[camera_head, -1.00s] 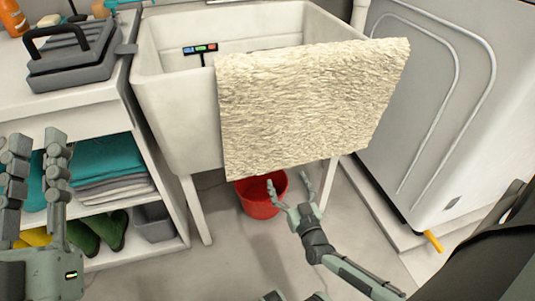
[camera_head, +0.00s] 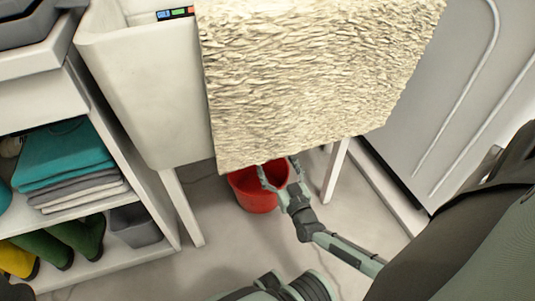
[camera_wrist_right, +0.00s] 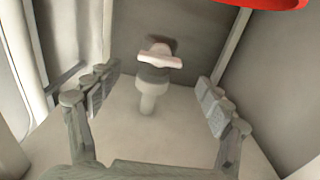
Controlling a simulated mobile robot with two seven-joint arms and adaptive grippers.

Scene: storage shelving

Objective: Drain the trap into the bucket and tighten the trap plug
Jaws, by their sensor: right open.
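The red bucket (camera_head: 258,196) stands on the floor under the sink, partly hidden by the hanging towel and my right gripper. Its red edge also shows at the top right of the right wrist view (camera_wrist_right: 272,3). My right gripper (camera_head: 279,170) is open in front of the bucket, under the towel's lower edge. In the right wrist view, a blurred pale wing-shaped piece, apparently the trap plug (camera_wrist_right: 160,60), has a dark collar and a pale pipe (camera_wrist_right: 150,97) with it. It lies beyond and between the open fingertips, apart from them.
The cream towel (camera_head: 310,75) hangs over the front of the white sink (camera_head: 150,100) and hides the space below. Sink legs (camera_head: 183,207) stand either side of the bucket. Shelves with folded cloths (camera_head: 70,160) and boots are left; a grey appliance (camera_head: 440,90) is right.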

